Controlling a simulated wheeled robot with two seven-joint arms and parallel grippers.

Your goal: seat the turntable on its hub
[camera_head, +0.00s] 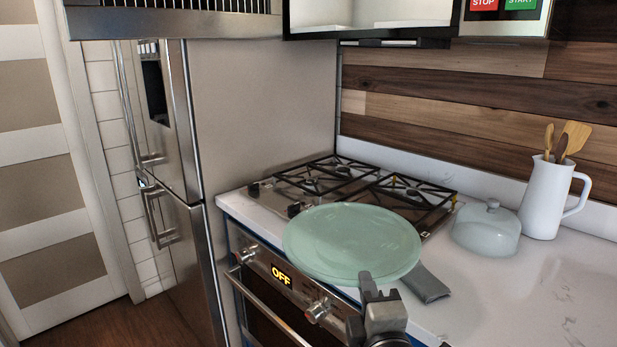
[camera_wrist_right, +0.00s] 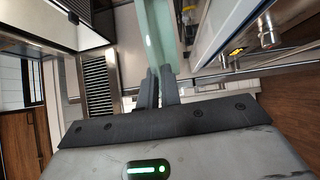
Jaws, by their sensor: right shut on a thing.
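The turntable is a round, pale green glass plate (camera_head: 352,240), tilted a little and held above the counter's front edge by the hob. My right gripper (camera_head: 370,285) is shut on its near rim. In the right wrist view the plate shows edge-on as a green band (camera_wrist_right: 158,35) between the fingers (camera_wrist_right: 157,84). The microwave (camera_head: 380,14) is cut off at the top of the head view. Its pale inside shows, with a panel of red STOP and green START buttons (camera_head: 502,5) at its right. The hub is not visible. My left gripper is not in view.
A gas hob (camera_head: 340,185) lies behind the plate, above an oven (camera_head: 281,276) reading OFF. A grey cloth-like item (camera_head: 430,285) lies on the counter, partly behind the plate. A steel fridge (camera_head: 165,170) stands left.

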